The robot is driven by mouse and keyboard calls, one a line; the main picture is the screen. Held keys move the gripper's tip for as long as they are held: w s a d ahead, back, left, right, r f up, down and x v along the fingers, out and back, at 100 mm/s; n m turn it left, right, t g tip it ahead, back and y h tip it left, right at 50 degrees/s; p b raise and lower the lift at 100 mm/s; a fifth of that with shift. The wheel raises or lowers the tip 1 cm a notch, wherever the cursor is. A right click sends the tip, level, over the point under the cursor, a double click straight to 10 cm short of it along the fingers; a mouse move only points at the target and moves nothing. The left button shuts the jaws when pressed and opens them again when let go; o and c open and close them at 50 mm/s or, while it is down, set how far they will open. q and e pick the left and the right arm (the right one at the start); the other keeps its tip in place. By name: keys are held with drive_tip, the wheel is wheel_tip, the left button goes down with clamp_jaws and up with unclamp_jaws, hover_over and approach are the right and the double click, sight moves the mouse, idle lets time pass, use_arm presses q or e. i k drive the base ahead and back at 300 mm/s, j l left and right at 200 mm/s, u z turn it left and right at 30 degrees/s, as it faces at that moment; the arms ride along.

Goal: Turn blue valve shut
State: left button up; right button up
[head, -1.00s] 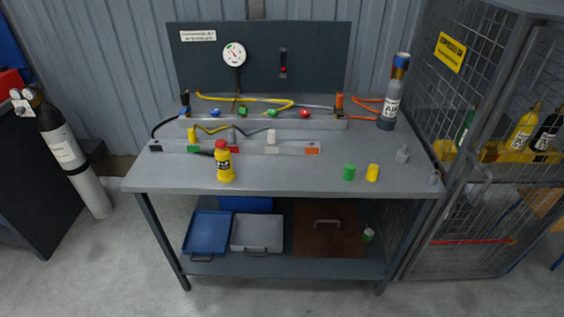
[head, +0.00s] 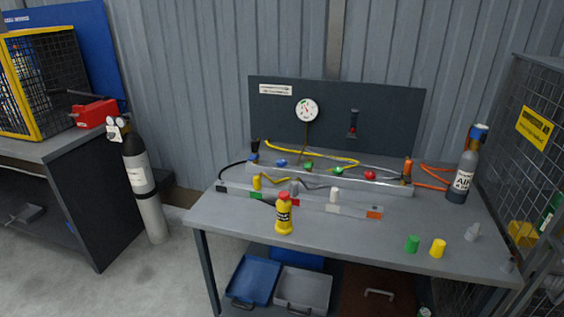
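The blue valve (head: 281,163) is a small blue knob on the grey manifold rail (head: 390,186) along the back of the workbench. Green and red knobs sit to its right on the same rail. It is too small to tell whether it is open or shut. A round white gauge (head: 306,110) is on the dark back panel above the rail. Neither of my grippers shows in the head view.
Green (head: 412,243) and yellow (head: 438,248) caps stand front right. A tall gas cylinder (head: 146,190) stands on the floor left of the bench.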

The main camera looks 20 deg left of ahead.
sight(281, 163)
drive_tip(key=i+j+u, duration=0.7)
drive_tip(key=j, duration=0.15)
drive_tip(key=i+j+u, duration=0.35)
drive_tip(key=k, duration=0.1)
